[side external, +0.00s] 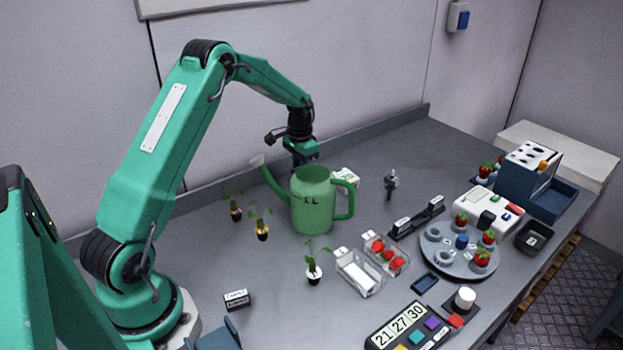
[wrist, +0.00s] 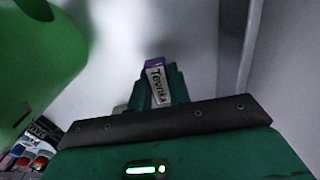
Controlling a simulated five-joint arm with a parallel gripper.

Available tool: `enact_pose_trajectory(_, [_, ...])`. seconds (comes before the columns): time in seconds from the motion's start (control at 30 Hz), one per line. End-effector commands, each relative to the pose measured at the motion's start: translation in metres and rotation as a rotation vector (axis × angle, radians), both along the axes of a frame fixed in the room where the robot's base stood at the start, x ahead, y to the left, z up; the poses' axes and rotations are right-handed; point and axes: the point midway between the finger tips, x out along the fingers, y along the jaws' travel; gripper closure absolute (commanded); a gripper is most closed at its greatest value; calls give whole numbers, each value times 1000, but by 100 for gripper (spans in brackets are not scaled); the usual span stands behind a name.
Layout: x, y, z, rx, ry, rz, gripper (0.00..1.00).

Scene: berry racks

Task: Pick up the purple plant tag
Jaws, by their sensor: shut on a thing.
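The purple plant tag (wrist: 154,64) shows in the wrist view as a small block with a purple edge and a white label with dark lettering. It stands between the green fingers of my gripper (wrist: 160,88), which are shut on it. In the side external view my gripper (side external: 302,158) points down behind the green watering can (side external: 313,207). The tag cannot be made out there. Whether it touches the table is not clear in either view.
The watering can also fills the upper left of the wrist view (wrist: 38,50). Potted seedlings (side external: 262,232) stand left of it, with clear punnets (side external: 358,272) in front. A round grey tray (side external: 459,262) with strawberries is at right. The back wall is close behind my gripper.

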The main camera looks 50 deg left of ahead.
Motion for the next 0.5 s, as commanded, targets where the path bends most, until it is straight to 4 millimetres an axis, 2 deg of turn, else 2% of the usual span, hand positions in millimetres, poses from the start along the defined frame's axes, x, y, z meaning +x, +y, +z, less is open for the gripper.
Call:
enact_pose_trajectory(0.3, [1,0,50,2,-4,0,100])
enact_pose_trajectory(0.5, [1,0,69,1,-3,0,100])
